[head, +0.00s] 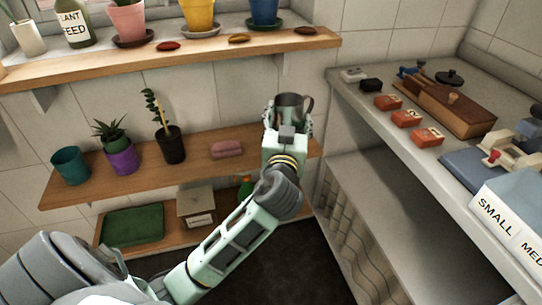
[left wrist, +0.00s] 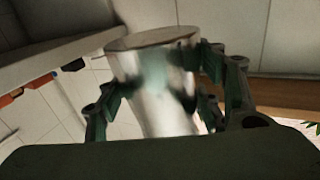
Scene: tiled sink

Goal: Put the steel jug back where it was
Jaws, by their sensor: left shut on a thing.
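The steel jug (head: 290,106) is a grey metal cup with a handle on its right side in the head view. My left gripper (head: 287,125) is shut on it, near the right end of the middle wooden shelf (head: 120,192). In the left wrist view the jug (left wrist: 155,85) fills the middle between the fingers of my left gripper (left wrist: 165,95). I cannot tell whether the jug touches the shelf, because my gripper and arm hide its base. My right gripper is not in view.
The middle shelf holds a teal pot (head: 70,166), a purple pot (head: 120,160), a dark plant pot (head: 170,146) and a pink block (head: 226,150). The upper shelf (head: 190,48) runs above. A grey counter (head: 440,165) with several orange boxes stands to the right.

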